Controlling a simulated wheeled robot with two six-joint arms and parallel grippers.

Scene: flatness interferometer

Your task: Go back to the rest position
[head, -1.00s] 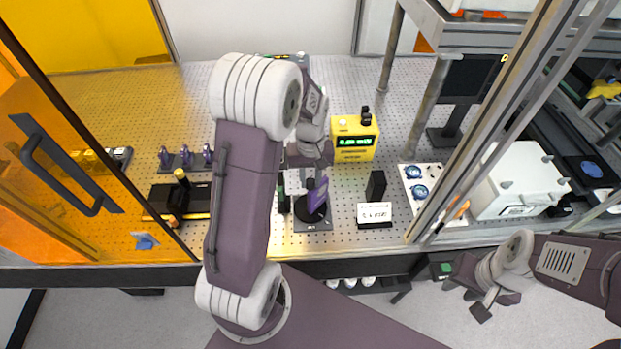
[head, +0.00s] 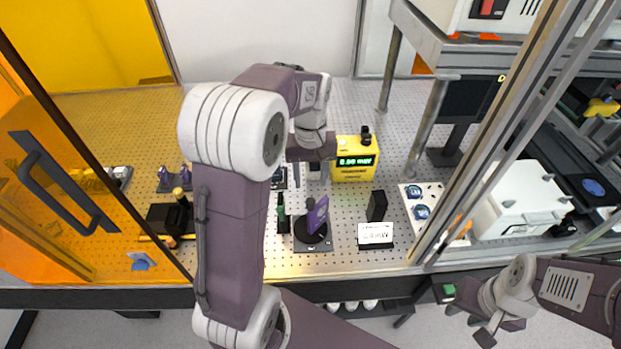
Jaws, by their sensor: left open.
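My left arm reaches in over the perforated optical table (head: 345,215) from the front. Its left gripper (head: 311,172) points down with the jaws apart and appears empty. It is left of the yellow meter and behind the purple mount on a round black base (head: 316,222), apart from both in the picture. My right gripper (head: 487,318) hangs in front of the table's front edge at the lower right. Its jaw opening is too unclear to judge.
A yellow meter (head: 355,172) with a green display, a black block (head: 377,206) and a white label card (head: 375,234) stand nearby. An orange door panel (head: 60,215) with a black handle is at left, metal frame posts (head: 483,150) and a white box (head: 522,202) at right.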

